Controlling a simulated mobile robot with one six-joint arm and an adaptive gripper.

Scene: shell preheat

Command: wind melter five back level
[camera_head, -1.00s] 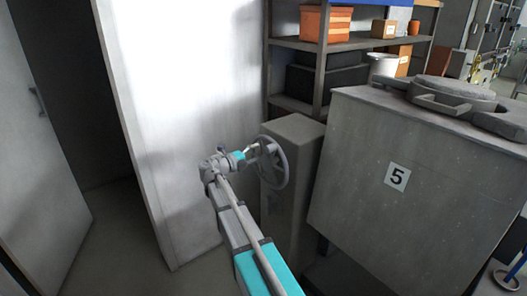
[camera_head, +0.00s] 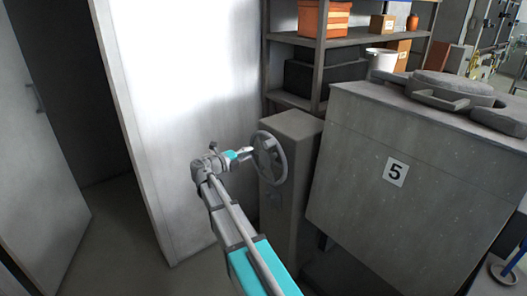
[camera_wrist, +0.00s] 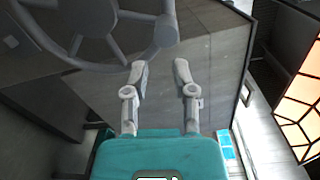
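Melter five (camera_head: 350,165) is a large grey box with a "5" plate and a round lid on top. Its top edge slopes down to the right in the head view; I cannot tell whether it is level. A grey spoked handwheel (camera_head: 283,160) stands on the left face of a grey pedestal (camera_head: 299,127) beside the melter. My gripper (camera_head: 249,152) is just left of the wheel's rim. In the wrist view, my gripper (camera_wrist: 160,68) has its two fingers apart with nothing between them. The handwheel (camera_wrist: 85,63) fills the upper left, its knob (camera_wrist: 166,31) just beyond the fingertips.
A shelf (camera_head: 340,40) with boxes, a white pot and an orange container stands behind. A white panel (camera_head: 170,110) is close to the left of my arm. A doorway and open floor lie further left. A blue-handled item (camera_head: 508,268) is at the lower right.

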